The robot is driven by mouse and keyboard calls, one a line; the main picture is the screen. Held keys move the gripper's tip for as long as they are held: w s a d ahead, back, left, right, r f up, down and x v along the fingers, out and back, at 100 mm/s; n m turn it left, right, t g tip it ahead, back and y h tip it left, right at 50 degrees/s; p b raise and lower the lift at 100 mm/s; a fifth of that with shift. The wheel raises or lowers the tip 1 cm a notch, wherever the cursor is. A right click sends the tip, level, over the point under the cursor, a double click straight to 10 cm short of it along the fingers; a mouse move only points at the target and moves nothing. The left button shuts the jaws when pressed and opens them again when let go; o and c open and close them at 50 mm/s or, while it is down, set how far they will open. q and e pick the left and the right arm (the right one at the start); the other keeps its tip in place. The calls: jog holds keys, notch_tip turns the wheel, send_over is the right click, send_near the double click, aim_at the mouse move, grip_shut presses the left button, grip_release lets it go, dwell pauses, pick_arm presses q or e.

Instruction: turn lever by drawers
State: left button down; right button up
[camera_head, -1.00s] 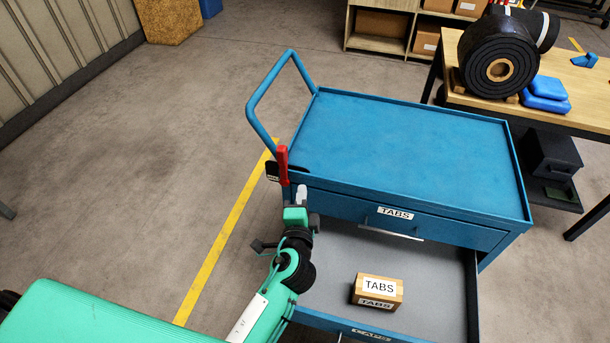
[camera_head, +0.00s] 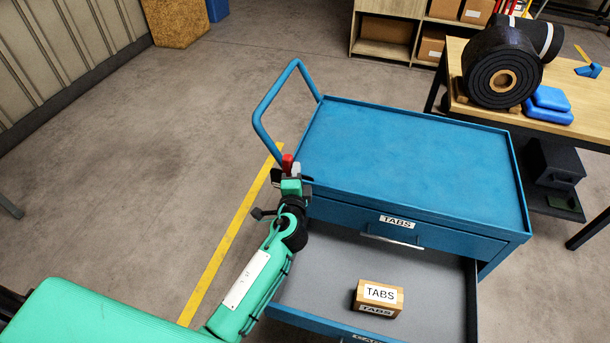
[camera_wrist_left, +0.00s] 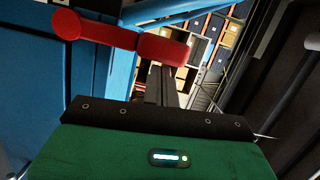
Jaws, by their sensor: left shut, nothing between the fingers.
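The red lever (camera_head: 288,162) is at the left front corner of the blue drawer cart (camera_head: 420,160). Its lower part is hidden behind my left gripper (camera_head: 291,173). In the left wrist view the red lever (camera_wrist_left: 110,36) runs across the top, with a round knob at its left end. My left gripper is shut and empty, its fingers (camera_wrist_left: 163,85) close to the lever's right end; I cannot tell whether they touch. The upper drawer (camera_head: 400,230), labelled TABS, is closed. The lower drawer (camera_head: 320,275) is pulled out. My right gripper is not in view.
A wooden box (camera_head: 379,298) labelled TABS sits in the open drawer. The cart's handle (camera_head: 262,115) rises behind the lever. A workbench (camera_head: 585,90) with a black roll (camera_head: 490,72) stands at the right. The floor left of the cart is clear.

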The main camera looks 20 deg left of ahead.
pick_arm(q)
jog(key=shift+a, duration=0.45)
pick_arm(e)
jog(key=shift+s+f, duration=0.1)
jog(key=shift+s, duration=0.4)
pick_arm(q)
jog(key=shift+a, duration=0.1)
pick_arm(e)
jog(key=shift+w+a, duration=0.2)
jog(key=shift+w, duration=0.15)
